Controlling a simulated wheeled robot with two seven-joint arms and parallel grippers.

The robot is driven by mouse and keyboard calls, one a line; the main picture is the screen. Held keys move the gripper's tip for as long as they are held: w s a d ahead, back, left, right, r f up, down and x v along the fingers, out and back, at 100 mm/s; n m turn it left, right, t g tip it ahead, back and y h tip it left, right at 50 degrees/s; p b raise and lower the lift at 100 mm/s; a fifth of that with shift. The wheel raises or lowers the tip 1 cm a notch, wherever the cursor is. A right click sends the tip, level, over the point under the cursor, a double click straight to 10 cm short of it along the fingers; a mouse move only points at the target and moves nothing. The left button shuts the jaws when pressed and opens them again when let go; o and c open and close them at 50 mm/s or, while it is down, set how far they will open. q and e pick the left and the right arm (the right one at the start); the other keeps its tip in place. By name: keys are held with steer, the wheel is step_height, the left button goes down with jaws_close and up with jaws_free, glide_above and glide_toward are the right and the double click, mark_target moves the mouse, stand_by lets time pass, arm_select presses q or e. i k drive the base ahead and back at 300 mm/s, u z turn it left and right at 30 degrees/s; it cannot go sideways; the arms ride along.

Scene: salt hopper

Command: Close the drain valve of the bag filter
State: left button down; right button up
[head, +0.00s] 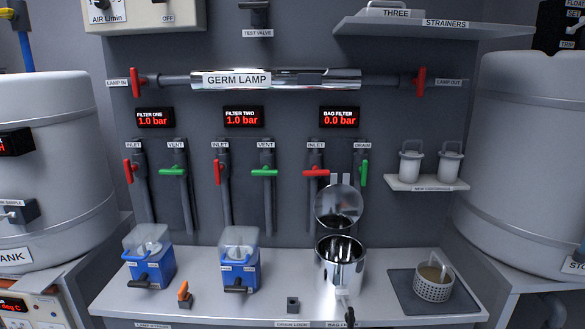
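The bag filter's drain valve has a green handle (364,173) under the DRAIN label, on the panel at the right of the valve row. The handle stands upright, in line with its pipe. The bag filter's inlet valve, a red handle (316,173), lies level across its pipe. The bag filter (341,275) is a shiny steel pot on the bench below, with its round lid (339,204) tilted up and open. The bag filter display (339,117) reads 0.0 bar. Neither of my grippers is in view.
Two blue filters (149,258) (240,262) stand on the bench at left. A basket strainer (434,284) sits on a dark mat (405,291) at right. A shelf (425,184) with two white cartridges juts out right of the drain valve. Large tanks flank the bench.

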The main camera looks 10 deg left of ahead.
mark_target(363, 169)
steer(key=u, duration=0.3)
steer(key=i, duration=1)
